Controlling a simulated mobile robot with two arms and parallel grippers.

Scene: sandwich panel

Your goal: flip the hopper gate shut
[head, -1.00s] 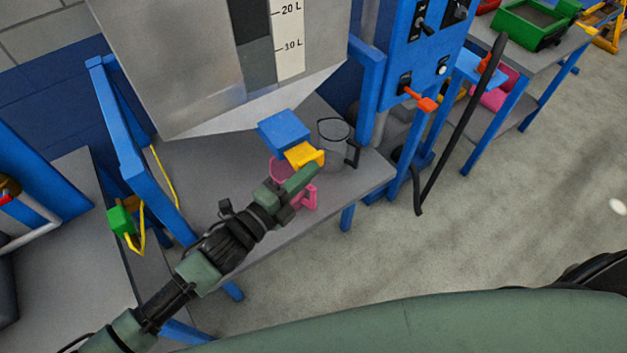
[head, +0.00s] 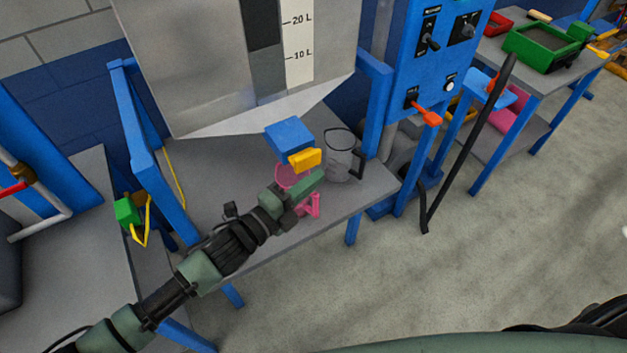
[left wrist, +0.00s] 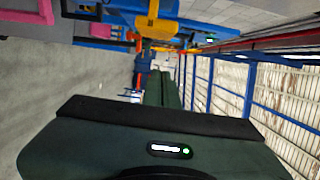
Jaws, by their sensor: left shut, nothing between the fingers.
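The hopper (head: 215,70) is a grey metal bin with a litre scale on its front. At its lower outlet is a blue block (head: 288,135) with a yellow gate handle (head: 305,159) on its front. My left gripper (head: 318,180) is shut and empty, just below and in front of the yellow handle, with a small gap in the head view. Yellow also shows near the top of the left wrist view (left wrist: 152,28), beyond my gripper. My right gripper is not in view.
A pink jug (head: 290,176) stands below the outlet, partly hidden by my gripper. A clear jug (head: 339,155) stands beside it on the grey table (head: 366,195). A blue control panel (head: 432,60) with an orange lever (head: 428,117) is to the right.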

